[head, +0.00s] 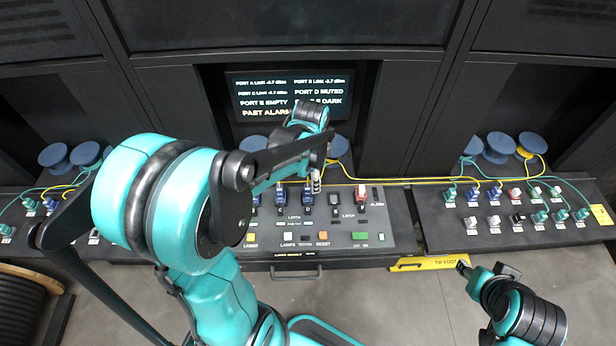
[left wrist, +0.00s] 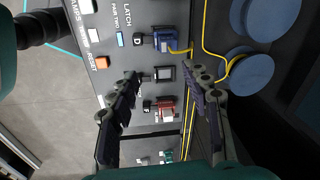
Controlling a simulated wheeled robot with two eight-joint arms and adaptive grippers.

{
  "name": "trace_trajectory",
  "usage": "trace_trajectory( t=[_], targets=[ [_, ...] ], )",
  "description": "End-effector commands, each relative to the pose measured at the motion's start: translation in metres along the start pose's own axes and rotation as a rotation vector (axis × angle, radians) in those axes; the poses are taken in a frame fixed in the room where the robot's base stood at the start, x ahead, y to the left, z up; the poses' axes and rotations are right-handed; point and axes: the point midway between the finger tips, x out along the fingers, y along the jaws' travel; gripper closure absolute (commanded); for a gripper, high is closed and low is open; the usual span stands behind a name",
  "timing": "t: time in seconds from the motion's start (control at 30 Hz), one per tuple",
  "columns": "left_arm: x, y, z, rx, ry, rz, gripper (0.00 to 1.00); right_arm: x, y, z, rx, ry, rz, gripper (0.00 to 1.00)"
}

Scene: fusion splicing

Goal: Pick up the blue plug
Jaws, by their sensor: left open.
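A blue plug (left wrist: 163,41) with a yellow cable sits in the port marked D, at the top middle of the left wrist view. Blue plugs also show on the central panel in the head view, one of them (head: 307,196) right of the others. My left gripper (left wrist: 168,80) is open and empty.
An orange button (left wrist: 101,62) and labelled switches lie beside the ports. Yellow fibre runs along the panel's back edge, near blue spools (left wrist: 248,75). A screen (head: 290,95) stands behind. A side panel (head: 515,230) holds several more plugs.

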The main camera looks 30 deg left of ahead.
Motion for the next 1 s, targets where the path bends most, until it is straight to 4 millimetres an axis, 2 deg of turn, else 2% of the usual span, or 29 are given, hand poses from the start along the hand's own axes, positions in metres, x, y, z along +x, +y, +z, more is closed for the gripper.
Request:
trace_trajectory(
  t=[0.03,0.23,0.57,0.8,1.0],
  targets=[
    [-0.003,-0.009,0.001,0.043,-0.015,0.024,0.52,-0.012,0.000,-0.008,0.000,0.000,0.000,0.60],
    [0.011,-0.021,0.006,0.159,-0.042,0.086,0.52,-0.021,0.000,-0.015,0.000,0.000,0.000,0.60],
    [0.050,-0.019,0.011,0.174,-0.045,0.093,0.52,-0.016,0.000,-0.011,0.000,0.000,0.000,0.60],
    [0.084,-0.018,0.015,0.175,-0.044,0.093,0.52,-0.012,0.000,-0.009,0.000,0.000,0.000,0.60],
    [0.091,-0.017,0.015,0.174,-0.044,0.092,0.52,-0.012,0.000,-0.008,0.000,0.000,0.000,0.60]
  ],
)
